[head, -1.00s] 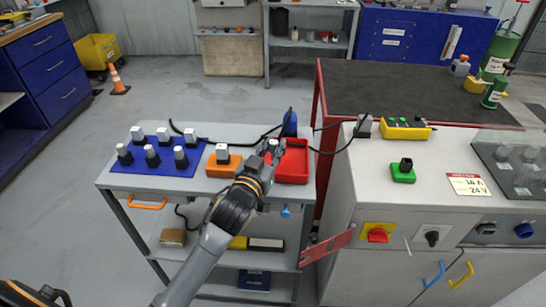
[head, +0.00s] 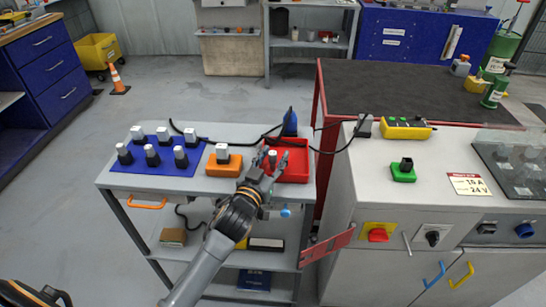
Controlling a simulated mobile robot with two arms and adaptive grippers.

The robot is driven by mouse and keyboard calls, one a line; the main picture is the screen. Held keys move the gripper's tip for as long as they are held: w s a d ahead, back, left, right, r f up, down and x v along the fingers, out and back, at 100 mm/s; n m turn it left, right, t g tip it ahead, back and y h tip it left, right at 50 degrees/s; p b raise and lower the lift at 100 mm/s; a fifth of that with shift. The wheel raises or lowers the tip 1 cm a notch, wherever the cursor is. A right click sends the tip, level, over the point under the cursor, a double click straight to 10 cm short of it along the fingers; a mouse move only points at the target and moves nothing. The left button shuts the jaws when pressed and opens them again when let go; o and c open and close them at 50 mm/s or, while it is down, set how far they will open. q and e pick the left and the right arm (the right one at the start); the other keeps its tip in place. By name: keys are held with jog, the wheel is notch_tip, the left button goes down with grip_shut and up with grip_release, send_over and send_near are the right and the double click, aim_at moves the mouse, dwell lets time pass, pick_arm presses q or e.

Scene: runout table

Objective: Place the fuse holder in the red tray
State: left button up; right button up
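The red tray (head: 294,175) lies at the right end of the grey cart. A small fuse holder (head: 272,155) with a pale top shows at the tray's left part, between the fingers of my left gripper (head: 271,163). The fingers look spread, with gaps beside the fuse holder. Its lower part is hidden, so I cannot tell exactly how it rests. Other white-topped fuse holders (head: 152,154) stand in rows on the blue mat (head: 150,170). Another white-topped piece (head: 222,150) sits in the orange block (head: 222,168).
A blue upright object (head: 290,124) and a black cable (head: 240,142) are behind the tray. The grey cabinet (head: 350,190) stands close on the right, with a green block (head: 403,173) and a yellow button box (head: 405,130) on top.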

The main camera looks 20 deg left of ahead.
pick_arm(q)
jog(key=shift+r, duration=0.15)
jog(key=s+b, duration=0.1)
jog(key=s, duration=1.1)
jog(key=shift+a, duration=0.2)
dwell(1.6)
